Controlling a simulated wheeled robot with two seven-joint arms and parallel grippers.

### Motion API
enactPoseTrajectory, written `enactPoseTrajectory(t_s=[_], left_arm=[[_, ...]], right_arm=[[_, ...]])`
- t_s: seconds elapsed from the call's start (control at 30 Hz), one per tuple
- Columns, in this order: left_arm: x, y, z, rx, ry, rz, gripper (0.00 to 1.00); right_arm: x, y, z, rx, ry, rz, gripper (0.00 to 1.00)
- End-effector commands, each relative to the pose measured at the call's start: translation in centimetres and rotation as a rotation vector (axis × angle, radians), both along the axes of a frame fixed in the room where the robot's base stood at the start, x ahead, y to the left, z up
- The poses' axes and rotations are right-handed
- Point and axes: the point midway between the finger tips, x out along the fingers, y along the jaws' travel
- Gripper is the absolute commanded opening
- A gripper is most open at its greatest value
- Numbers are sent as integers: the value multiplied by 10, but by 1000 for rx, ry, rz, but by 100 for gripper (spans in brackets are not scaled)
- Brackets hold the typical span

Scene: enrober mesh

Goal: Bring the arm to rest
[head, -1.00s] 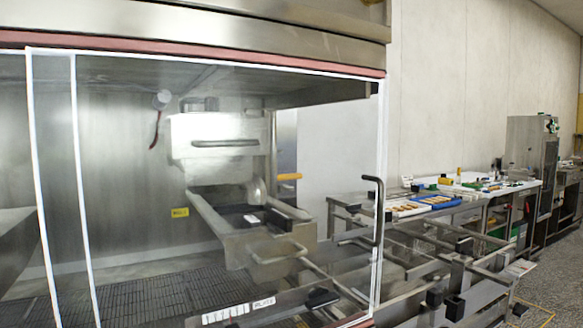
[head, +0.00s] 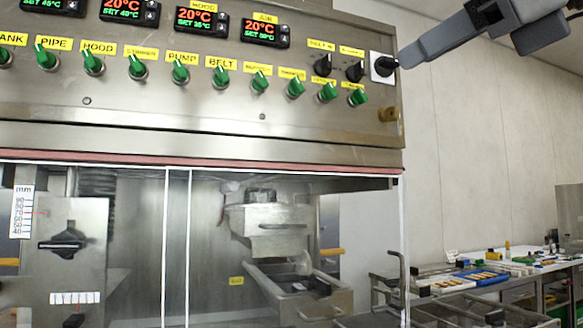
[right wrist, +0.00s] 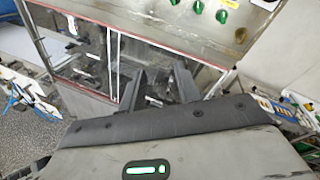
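My right gripper (head: 440,42) is at the top right of the head view, in front of the pale wall. One dark finger points left towards a black rotary knob (head: 386,66) on a white plate at the panel's right end. I cannot tell whether they touch. In the right wrist view, the two fingers of my right gripper (right wrist: 160,72) stand apart with nothing between them, so it is open. My left gripper is in neither view.
The control panel (head: 300,122) carries several green knobs and lit temperature displays. Below it is a clear-windowed hood (head: 285,174) around steel machinery (head: 268,225). A side table with trays (head: 480,276) stands at right. Open air lies before the wall (head: 480,150).

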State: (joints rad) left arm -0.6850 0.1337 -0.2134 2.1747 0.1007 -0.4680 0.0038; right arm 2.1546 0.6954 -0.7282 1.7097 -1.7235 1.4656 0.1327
Motion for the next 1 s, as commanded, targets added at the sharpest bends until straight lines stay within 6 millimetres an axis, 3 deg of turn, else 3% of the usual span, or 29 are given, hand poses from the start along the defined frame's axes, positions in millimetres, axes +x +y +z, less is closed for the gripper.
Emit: enactPoseTrajectory(t_s=[0.17, 0.33, 0.43, 0.57, 0.7, 0.87, 1.0], left_arm=[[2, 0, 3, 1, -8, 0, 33], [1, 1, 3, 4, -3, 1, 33], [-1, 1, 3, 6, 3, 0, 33], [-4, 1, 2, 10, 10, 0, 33], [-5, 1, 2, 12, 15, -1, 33], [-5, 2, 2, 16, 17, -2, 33], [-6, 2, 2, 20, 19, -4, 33]], right_arm=[[24, 38, -43, 35, 121, 187, 33], [39, 81, -99, 145, 301, 430, 33], [42, 108, -137, 290, 455, 610, 33], [43, 128, -178, 560, 666, 810, 33], [50, 129, -212, 927, 883, 940, 33], [74, 111, -261, 1419, 1110, 955, 33], [100, 84, -325, 1887, 1275, 833, 33]])
